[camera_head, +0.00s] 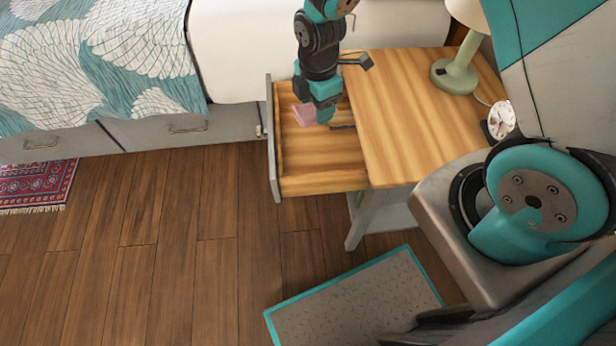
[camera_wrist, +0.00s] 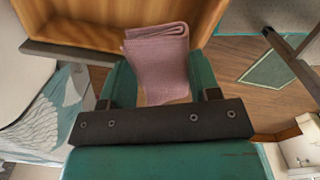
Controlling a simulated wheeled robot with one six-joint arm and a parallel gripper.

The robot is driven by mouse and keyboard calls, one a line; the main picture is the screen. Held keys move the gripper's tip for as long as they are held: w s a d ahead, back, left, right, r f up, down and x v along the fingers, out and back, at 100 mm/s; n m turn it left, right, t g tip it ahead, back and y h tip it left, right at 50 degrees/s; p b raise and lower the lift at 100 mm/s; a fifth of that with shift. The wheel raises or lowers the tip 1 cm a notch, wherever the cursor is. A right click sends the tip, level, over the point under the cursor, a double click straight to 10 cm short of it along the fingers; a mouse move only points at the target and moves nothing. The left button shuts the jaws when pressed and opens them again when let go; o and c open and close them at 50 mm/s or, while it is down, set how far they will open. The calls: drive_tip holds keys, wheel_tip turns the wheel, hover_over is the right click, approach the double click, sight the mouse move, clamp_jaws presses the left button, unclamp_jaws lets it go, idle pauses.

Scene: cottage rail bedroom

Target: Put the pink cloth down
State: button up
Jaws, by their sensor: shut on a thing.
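The pink cloth (camera_head: 304,114) is a small folded piece held by my gripper (camera_head: 318,116) over the open wooden drawer (camera_head: 325,182) of the nightstand. In the wrist view the folded cloth (camera_wrist: 158,62) sits between the two teal fingers (camera_wrist: 160,85), with the drawer's wooden inside behind it. My gripper is shut on the cloth. In the head view my gripper and wrist partly cover the cloth. I cannot tell whether the cloth touches the drawer bottom.
The bed (camera_head: 100,60) stands behind and left. A red rug (camera_head: 38,186) lies at far left. The wooden floor (camera_head: 160,260) before the drawer is clear.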

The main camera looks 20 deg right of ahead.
sight(310, 165)
drive_tip(key=n, duration=0.1)
drive_tip(key=a+n+b, duration=0.1)
drive_tip(key=n, duration=0.1)
drive_tip(key=shift+s+a+r, duration=0.15)
drive_tip(key=shift+s+a+n+b, duration=0.1)
drive_tip(key=shift+a+n+b, duration=0.05)
drive_tip(key=shift+n+b, duration=0.25)
wheel_tip(310, 165, down, 19)
drive_tip(key=b, duration=0.4)
drive_tip(key=shift+f, duration=0.2)
drive_tip(key=shift+f, duration=0.1)
drive_tip(key=o, duration=0.8)
drive_tip(key=shift+o, duration=0.2)
